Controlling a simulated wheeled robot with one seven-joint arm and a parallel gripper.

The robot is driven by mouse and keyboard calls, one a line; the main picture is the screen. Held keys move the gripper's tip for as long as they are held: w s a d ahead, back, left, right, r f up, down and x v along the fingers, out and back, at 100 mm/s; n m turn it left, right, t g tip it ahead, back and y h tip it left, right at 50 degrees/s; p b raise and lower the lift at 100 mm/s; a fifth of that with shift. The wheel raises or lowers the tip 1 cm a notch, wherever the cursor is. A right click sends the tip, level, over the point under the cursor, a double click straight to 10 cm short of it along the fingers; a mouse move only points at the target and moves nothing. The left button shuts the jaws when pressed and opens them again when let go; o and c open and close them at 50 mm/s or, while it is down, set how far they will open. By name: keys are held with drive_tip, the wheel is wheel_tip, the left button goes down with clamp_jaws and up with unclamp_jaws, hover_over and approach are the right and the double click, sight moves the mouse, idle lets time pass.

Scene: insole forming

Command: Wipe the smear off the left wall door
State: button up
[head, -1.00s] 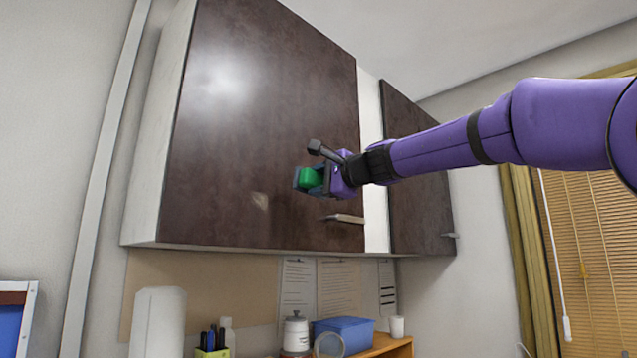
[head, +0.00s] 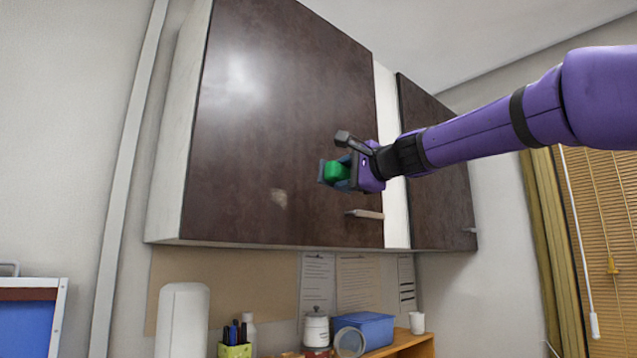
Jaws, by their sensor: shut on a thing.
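The left wall door (head: 255,130) is a dark brown cabinet door with a handle (head: 365,214) at its lower right; it looks shut. A small pale smear (head: 279,197) lies on its lower middle part. My gripper (head: 335,172) is in front of the door, up and to the right of the smear, shut on a green block-like thing (head: 337,171), perhaps a sponge. A gap in the picture separates the green thing from the smear. I cannot tell whether the green thing touches the door.
A second dark wall door (head: 440,165) with its own handle is to the right, past a white strip. Below are a paper roll (head: 183,318), a pen holder (head: 235,348), a white jar (head: 316,328), a blue box (head: 365,328) and a white cup (head: 417,323). A window blind (head: 595,240) is at right.

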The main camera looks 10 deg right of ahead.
approach(268, 198)
drive_tip(key=shift+x, duration=2.3)
drive_tip(key=shift+x, duration=0.95)
drive_tip(key=shift+d, duration=0.15)
drive_tip(key=shift+w+d, duration=0.55)
drive_tip(key=shift+d, duration=0.3)
drive_tip(key=shift+w+d, duration=0.5)
drive_tip(key=shift+d, duration=0.35)
drive_tip(key=shift+w, duration=0.1)
drive_tip(key=shift+a, duration=0.1)
drive_tip(key=shift+s+a, duration=0.55)
drive_tip(key=shift+a, duration=0.35)
drive_tip(key=shift+s+a, duration=0.55)
drive_tip(key=shift+a, duration=0.35)
